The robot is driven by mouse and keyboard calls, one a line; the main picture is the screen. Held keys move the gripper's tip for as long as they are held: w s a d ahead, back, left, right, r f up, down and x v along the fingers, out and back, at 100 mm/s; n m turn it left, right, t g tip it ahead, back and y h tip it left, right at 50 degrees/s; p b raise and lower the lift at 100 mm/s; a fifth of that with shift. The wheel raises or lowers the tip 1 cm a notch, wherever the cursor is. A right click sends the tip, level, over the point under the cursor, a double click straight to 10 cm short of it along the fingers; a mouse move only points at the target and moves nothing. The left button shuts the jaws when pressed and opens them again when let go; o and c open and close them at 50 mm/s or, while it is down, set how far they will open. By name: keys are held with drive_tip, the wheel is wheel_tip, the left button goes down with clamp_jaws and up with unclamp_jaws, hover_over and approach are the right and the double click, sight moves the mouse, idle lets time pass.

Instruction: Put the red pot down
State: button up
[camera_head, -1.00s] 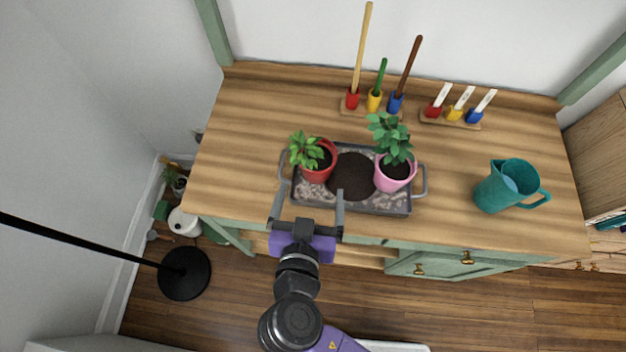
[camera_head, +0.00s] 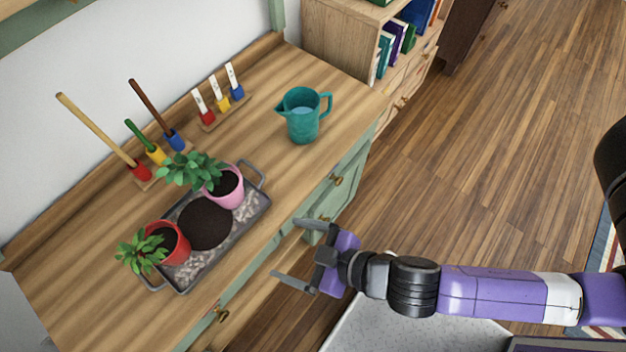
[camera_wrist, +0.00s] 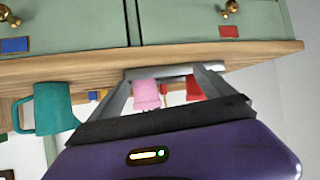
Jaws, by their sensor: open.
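The red pot (camera_head: 175,243) with a leafy green plant (camera_head: 141,251) stands in the near-left end of the grey tray (camera_head: 184,287) on the wooden bench top. It also shows in the wrist view (camera_wrist: 196,90). A pink pot (camera_head: 229,190) with a plant stands at the tray's other end, also in the wrist view (camera_wrist: 146,95). Dark soil (camera_head: 206,223) lies between the pots. My gripper (camera_head: 291,250) is open and empty, off the bench's front edge, apart from the tray and both pots.
A teal jug (camera_head: 302,122) stands on the bench to the right of the tray. Tool holders (camera_head: 160,158) and a marker rack (camera_head: 222,106) line the back. Green drawers with brass knobs (camera_head: 337,180) face my gripper. Wooden floor (camera_head: 450,150) lies clear to the right.

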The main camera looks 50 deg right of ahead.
drive_tip(key=s+d+r+m+t+h, duration=0.1)
drive_tip(key=s+d+r, duration=0.2)
drive_tip(key=s+r, duration=0.2)
drive_tip(key=s+d+r+m+t+h, duration=0.1)
drive_tip(key=s+d+r, duration=0.3)
drive_tip(key=r, duration=0.4)
drive_tip(key=shift+s+r+m+t+h, duration=0.3)
drive_tip(key=shift+s+r+m+t, duration=0.05)
drive_tip(key=shift+s+m+t, duration=0.4)
